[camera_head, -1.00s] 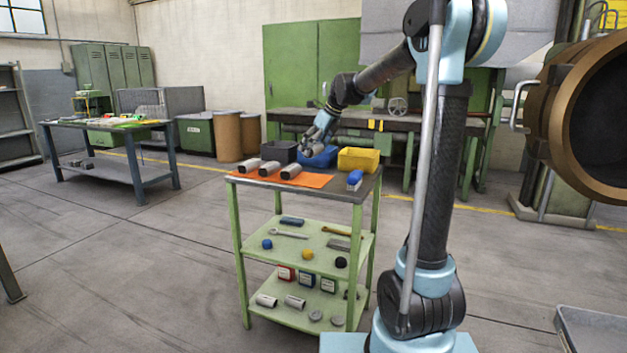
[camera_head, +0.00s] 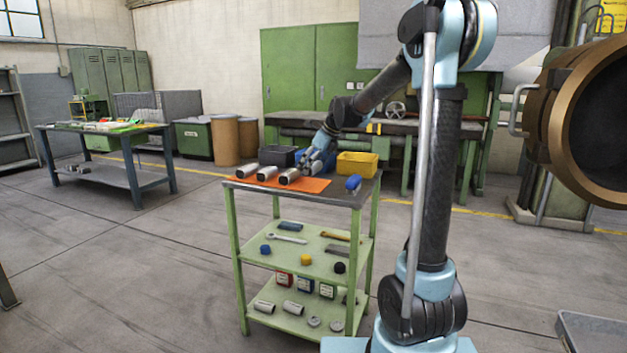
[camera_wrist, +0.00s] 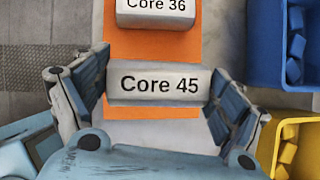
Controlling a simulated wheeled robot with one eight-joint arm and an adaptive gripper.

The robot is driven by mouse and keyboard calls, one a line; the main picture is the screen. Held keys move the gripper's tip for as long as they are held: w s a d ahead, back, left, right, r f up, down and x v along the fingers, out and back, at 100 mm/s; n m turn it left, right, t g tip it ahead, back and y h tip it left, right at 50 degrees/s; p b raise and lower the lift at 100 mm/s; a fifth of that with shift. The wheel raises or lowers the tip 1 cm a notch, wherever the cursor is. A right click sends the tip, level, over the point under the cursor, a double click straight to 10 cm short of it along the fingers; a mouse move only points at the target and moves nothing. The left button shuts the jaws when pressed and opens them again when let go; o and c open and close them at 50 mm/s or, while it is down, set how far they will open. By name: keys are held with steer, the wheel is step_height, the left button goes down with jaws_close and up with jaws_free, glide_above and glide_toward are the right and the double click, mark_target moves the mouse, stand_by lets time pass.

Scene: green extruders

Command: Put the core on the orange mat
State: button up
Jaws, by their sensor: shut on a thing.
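My gripper (camera_head: 314,168) is low over the right part of the orange mat (camera_head: 315,186) on the green cart's top. In the wrist view, my gripper (camera_wrist: 157,95) has a finger at each end of a pale grey core marked "Core 45" (camera_wrist: 160,84) and is shut on it. That core lies over the orange mat (camera_wrist: 150,46), which shows above and below it. I cannot tell whether it touches the mat. Another core marked "Core 36" (camera_wrist: 156,10) is just beyond it, apart. In the head view, three cores lie in a row, the nearest (camera_head: 289,176) left of my gripper.
Behind the mat are a dark bin (camera_head: 280,156) and a yellow bin (camera_head: 357,165). A blue bin (camera_wrist: 288,52) is close right of my gripper in the wrist view. Lower shelves hold tools and parts.

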mark_target(312, 184)
steer(key=shift+f, duration=2.2)
steer(key=o, duration=1.2)
steer(key=v, duration=1.1)
steer(key=s+d+f+n+h, duration=0.1)
steer(key=s+d+f+n, duration=0.1)
steer(key=s+d+n, duration=0.5)
steer(key=s+d+f+n+h, duration=0.1)
steer(key=s+d+f+n, duration=0.3)
steer(key=s, duration=0.6)
steer(key=s+d+f+n+h, duration=0.1)
steer(key=s+d+f+n, duration=0.3)
steer(key=s+f+n, duration=0.3)
steer(key=s+d+f+n+h, duration=0.2)
steer(key=s+d+f+n, duration=0.2)
steer(key=s+f, duration=0.5)
steer(key=shift+s+d+f+n+g, duration=0.15)
steer(key=shift+s+n, duration=0.45)
steer(key=shift+s, duration=0.65)
steer(key=shift+s+d+r+n+g, duration=0.2)
steer(key=shift+s+n, duration=0.4)
steer(key=shift+s, duration=0.7)
